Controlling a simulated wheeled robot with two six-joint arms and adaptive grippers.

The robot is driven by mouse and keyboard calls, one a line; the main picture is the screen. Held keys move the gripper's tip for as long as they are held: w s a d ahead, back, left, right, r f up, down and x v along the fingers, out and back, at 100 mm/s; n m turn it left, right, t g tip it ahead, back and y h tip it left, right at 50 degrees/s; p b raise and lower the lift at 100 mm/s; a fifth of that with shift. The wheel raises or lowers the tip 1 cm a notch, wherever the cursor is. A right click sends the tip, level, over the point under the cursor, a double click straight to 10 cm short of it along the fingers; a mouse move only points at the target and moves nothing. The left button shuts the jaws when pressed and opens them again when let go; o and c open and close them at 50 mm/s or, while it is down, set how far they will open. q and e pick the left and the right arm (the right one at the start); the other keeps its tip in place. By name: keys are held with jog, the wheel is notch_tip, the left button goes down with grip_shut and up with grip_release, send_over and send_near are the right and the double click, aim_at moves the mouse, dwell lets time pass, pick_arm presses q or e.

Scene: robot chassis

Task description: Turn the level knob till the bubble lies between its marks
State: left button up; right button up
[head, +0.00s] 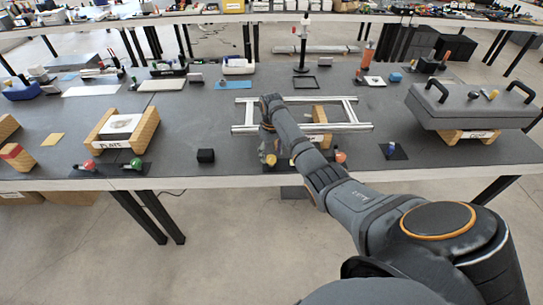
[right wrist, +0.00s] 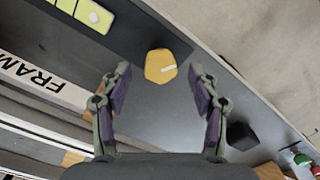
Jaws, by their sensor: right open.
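The yellow, many-sided level knob (head: 271,160) is at the table's front edge, below my right gripper (head: 266,146). In the right wrist view the knob (right wrist: 160,66) has a white line on its top and shows between and just beyond the tips of my right gripper (right wrist: 159,84). The gripper is open, with a clear gap to the knob on both sides. A yellow-green level vial (right wrist: 82,11) shows at the top left, partly cut off; a pale round spot on it looks like the bubble, but its place between the marks is unclear. My left gripper is not in view.
A metal frame (head: 355,126) labelled FRAME lies behind the knob, partly hidden by my right arm. A black cube (head: 206,155) sits to the left, with bare table between.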

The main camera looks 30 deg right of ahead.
jog(key=shift+f, duration=0.95)
jog(key=c, duration=1.2)
jog(key=shift+o, duration=0.2)
jog(key=shift+r, duration=0.1)
